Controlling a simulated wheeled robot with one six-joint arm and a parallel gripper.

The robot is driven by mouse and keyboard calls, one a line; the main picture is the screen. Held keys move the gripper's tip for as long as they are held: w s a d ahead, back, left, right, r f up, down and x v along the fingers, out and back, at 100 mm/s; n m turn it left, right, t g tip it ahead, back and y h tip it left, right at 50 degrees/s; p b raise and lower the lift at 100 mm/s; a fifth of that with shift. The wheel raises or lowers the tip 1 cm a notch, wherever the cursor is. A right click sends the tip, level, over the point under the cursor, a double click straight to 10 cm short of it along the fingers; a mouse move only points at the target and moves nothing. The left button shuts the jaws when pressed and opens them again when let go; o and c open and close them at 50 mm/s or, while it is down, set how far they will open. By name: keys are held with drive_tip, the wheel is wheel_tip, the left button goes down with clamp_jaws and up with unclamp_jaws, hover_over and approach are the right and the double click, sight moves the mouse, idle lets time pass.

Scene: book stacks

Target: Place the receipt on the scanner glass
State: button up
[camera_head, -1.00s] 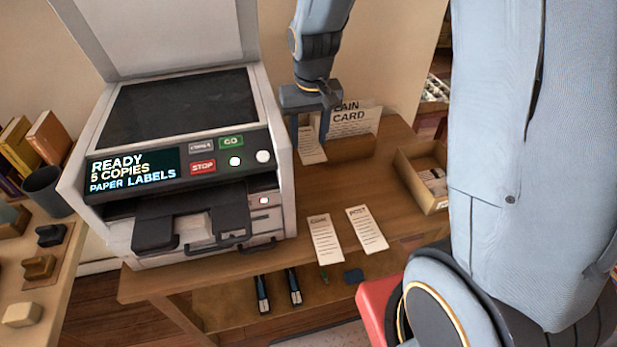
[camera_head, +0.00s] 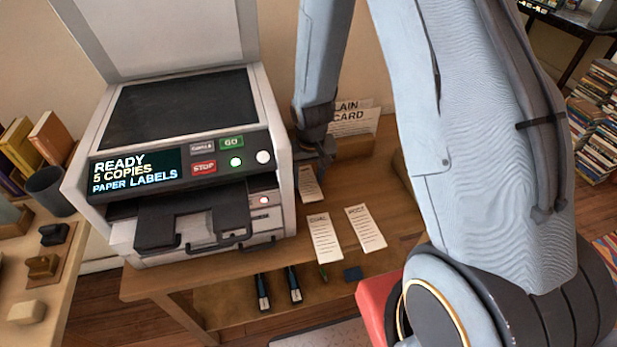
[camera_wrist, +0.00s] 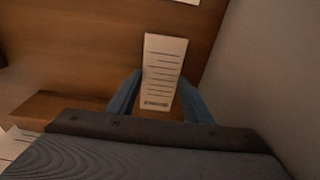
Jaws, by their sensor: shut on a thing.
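The scanner glass (camera_head: 180,108) is a dark, bare panel on top of the copier, with the lid (camera_head: 165,35) raised behind it. My gripper (camera_head: 315,165) is low beside the copier's right side, right of the glass. It is shut on a white printed slip (camera_head: 309,187), likely the receipt; its heading is too small to read. In the wrist view the slip (camera_wrist: 163,72) stands out between the two fingers. Two other printed slips, one on the left (camera_head: 325,237) and one on the right (camera_head: 366,228), lie on the table's front part.
The copier's panel (camera_head: 180,168) reads READY, 5 COPIES, PAPER LABELS. A plain card sign (camera_head: 352,122) stands behind my gripper. My arm covers most of the box (camera_head: 400,170) at right. A side table with books and a dark cup (camera_head: 46,188) is at left.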

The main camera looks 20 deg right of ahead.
sight(310, 184)
drive_tip(key=shift+f, duration=0.25)
drive_tip(key=o, duration=1)
